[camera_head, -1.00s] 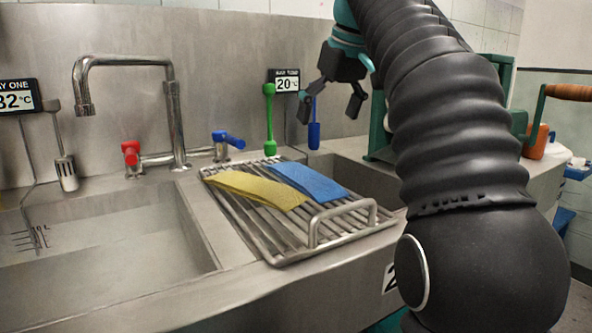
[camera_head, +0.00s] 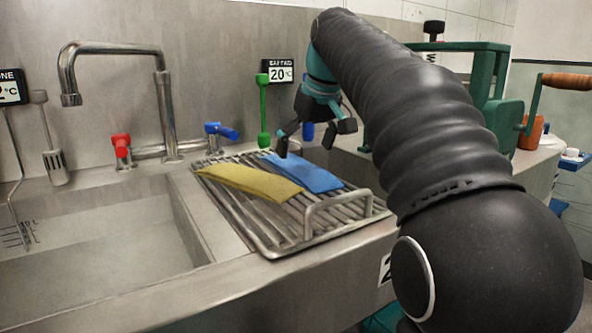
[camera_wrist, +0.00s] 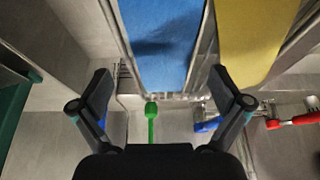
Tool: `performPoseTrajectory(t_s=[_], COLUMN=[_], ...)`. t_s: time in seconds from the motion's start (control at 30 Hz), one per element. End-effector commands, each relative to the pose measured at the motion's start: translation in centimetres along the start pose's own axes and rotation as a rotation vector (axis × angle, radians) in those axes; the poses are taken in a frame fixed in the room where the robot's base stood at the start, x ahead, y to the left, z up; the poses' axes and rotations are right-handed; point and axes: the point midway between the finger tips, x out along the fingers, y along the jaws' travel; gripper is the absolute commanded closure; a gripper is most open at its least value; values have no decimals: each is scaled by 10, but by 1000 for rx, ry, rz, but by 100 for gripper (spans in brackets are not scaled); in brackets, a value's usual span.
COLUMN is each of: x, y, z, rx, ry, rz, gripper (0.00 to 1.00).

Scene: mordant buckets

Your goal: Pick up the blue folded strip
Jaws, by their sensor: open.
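The blue folded strip (camera_head: 308,175) lies on the metal drying rack (camera_head: 240,226), to the right of the yellow strip (camera_head: 250,182). My gripper (camera_head: 304,146) is open and empty above the far end of the blue strip. In the wrist view the gripper (camera_wrist: 160,80) has its two fingers wide apart. The blue strip (camera_wrist: 163,40) lies ahead of and between them, with a dark shadow across it. The yellow strip (camera_wrist: 255,35) shows to its right. No finger appears to touch either strip.
An empty sink basin (camera_head: 100,240) lies left of the rack. Behind stand a tall tap (camera_head: 165,105), red (camera_head: 121,147) and blue (camera_head: 220,130) tap handles and a green-handled tool (camera_head: 263,110). The rack's raised handle (camera_head: 338,203) stands at the front. A green frame (camera_head: 490,95) stands at right.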

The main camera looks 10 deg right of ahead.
Motion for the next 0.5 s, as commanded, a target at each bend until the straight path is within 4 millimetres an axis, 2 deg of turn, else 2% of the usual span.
performPoseTrajectory(t_s=[0.03, 0.2, 0.5], x=[10, 29, 35], y=[-3, -4, -3], z=[-2, -3, -4], rx=[-2, 0, 0], ry=[-3, -1, 0], rz=[-2, -1, 0], gripper=[0, 0, 0])
